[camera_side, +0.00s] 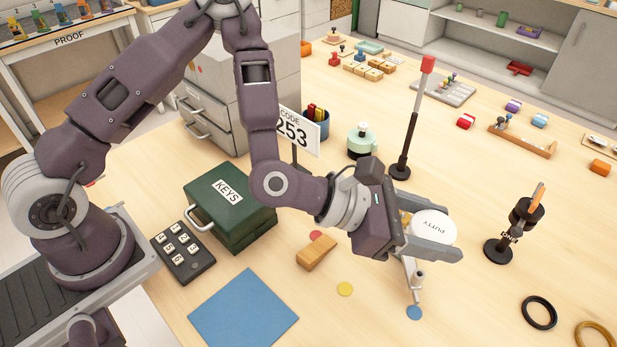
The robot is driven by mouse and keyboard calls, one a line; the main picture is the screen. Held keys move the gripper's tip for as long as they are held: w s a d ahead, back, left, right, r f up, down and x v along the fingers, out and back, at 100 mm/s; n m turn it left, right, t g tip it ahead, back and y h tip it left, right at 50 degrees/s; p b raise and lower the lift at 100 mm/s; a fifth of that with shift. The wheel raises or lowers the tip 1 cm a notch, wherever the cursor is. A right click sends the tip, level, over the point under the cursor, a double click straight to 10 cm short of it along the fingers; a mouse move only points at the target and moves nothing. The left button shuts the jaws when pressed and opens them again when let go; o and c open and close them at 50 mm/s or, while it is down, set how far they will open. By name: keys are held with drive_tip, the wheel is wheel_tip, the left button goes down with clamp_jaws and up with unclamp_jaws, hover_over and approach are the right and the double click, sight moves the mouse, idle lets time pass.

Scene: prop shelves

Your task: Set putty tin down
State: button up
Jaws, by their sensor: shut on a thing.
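The putty tin (433,226) has a round white lid marked PUTTY. My gripper (440,240) is shut on the tin, with one finger on its near side and one on its far side. The tin appears held above the wooden table (370,315), lid facing up and somewhat tilted. The gripper hides most of its body, and I cannot tell the exact gap to the table.
A small grey upright piece (416,281) and a blue disc (414,312) are just below my gripper. A wooden block (316,253), green KEYS box (229,211), black-and-red post (408,130) and black stand (498,250) surround it. A blue mat (243,312) lies front left.

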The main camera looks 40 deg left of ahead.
drive_tip(key=w+a+r+n+t+y, duration=0.2)
drive_tip(key=w+a, duration=0.2)
drive_tip(key=a, duration=0.3)
drive_tip(key=w+a+r+n+t+y, duration=0.1)
drive_tip(key=w+a+r+n+y, duration=0.15)
drive_tip(key=w+a, duration=0.4)
drive_tip(key=a+r+n+t+y, duration=0.1)
drive_tip(key=a+r+n+y, duration=0.15)
drive_tip(key=a, duration=0.85)
drive_tip(key=a+r+n+y, duration=0.2)
drive_tip(key=a+y, duration=0.1)
drive_tip(key=a, duration=0.8)
drive_tip(key=w+d+f+m+h, duration=0.2)
drive_tip(key=d+h, duration=0.1)
drive_tip(key=d, duration=0.8)
drive_tip(key=m+g+h, duration=0.5)
drive_tip(key=m+h, duration=0.3)
hover_over(463, 341)
wheel_tip(463, 341, down, 10)
drive_tip(key=r, duration=0.1)
wheel_tip(463, 341, down, 10)
drive_tip(key=shift+f, duration=0.25)
